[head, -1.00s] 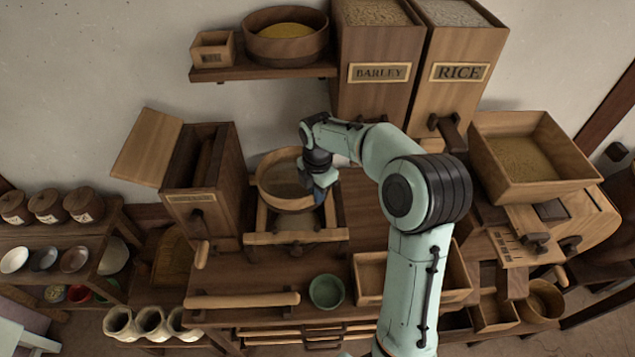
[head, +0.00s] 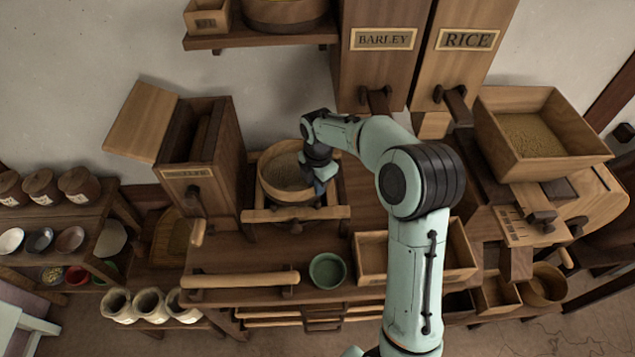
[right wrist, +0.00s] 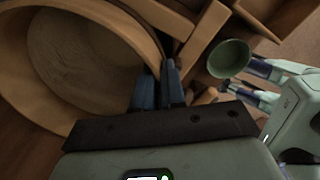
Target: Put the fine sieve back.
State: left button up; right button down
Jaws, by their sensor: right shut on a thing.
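The fine sieve, a round wooden hoop with a greyish-brown base (head: 285,172), is at the wooden rail frame (head: 268,214) on the bench. My right gripper (head: 322,178) is shut on its right rim. The right wrist view shows the hoop (right wrist: 85,50) large at left, its rim between the blue fingers (right wrist: 158,88). I cannot tell whether the sieve rests on the frame or hangs just above it. My left gripper (right wrist: 258,82) shows at the right of the wrist view, fingers apart and empty; the head view does not show it.
A tall wooden box with its lid open (head: 195,165) stands close left of the sieve. A green bowl (head: 327,270) and an open wooden tray (head: 375,258) are in front. Barley (head: 385,60) and rice (head: 465,60) bins stand behind at right.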

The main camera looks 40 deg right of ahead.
pick_arm(q)
jog(key=shift+s+f+b, duration=0.2)
jog(key=shift+f+b, duration=0.1)
jog(key=shift+f, duration=0.05)
pick_arm(e)
jog(key=shift+f, duration=0.55)
jog(key=c, duration=1.1)
grip_release()
jog(key=shift+r, duration=0.1)
pick_arm(q)
jog(key=shift+w+r+p, duration=0.65)
jog(key=shift+r+p, duration=0.2)
jog(key=shift+r, duration=0.15)
pick_arm(e)
notch_tip(320, 180, up, 13)
jog(key=shift+r, duration=0.15)
jog(key=shift+s, duration=0.1)
